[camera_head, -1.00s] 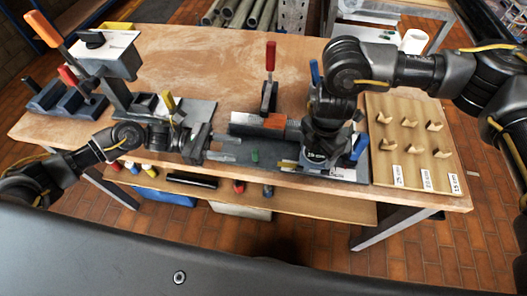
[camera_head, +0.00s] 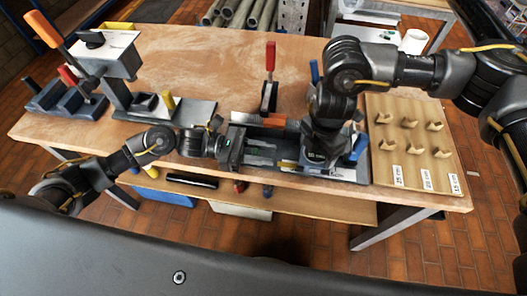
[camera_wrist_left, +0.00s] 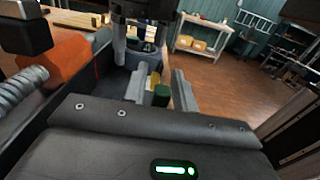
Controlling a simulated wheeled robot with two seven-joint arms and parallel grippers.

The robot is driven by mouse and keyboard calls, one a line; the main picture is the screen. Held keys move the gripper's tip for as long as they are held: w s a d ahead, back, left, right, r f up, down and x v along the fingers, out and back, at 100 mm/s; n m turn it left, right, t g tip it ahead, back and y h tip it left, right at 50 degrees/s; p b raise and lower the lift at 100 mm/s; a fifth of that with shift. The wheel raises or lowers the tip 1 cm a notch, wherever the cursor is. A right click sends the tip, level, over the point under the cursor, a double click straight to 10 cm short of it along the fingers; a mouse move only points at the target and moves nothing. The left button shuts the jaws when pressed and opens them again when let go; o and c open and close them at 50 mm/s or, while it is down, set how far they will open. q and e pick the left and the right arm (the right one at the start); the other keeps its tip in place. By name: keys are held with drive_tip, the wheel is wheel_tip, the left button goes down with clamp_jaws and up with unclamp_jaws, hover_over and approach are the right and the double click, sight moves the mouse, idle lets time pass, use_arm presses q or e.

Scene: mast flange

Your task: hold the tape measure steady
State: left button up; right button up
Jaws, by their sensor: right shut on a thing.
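No tape measure shows clearly. A small yellow and white piece (camera_head: 289,164) lies at the foot of my right gripper; I cannot tell whether it is part of one. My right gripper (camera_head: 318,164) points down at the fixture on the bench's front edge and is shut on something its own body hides. My left gripper (camera_head: 268,153) reaches in from the left, low over the fixture. In the left wrist view its fingers (camera_wrist_left: 159,92) stand apart.
A red-handled clamp (camera_head: 269,80) stands behind the fixture, and a blue handle (camera_head: 359,147) is right of my right gripper. A wooden board with hooks and labels (camera_head: 408,150) lies at right. A grey stand (camera_head: 115,60) is at left. The bench's back middle (camera_head: 200,60) is clear.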

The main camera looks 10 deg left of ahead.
use_arm(q)
clamp_jaws()
drive_tip(key=a, duration=0.5)
drive_tip(key=shift+w+a, duration=0.1)
drive_tip(key=shift+a, duration=0.05)
drive_tip(key=shift+o, duration=1.2)
unclamp_jaws()
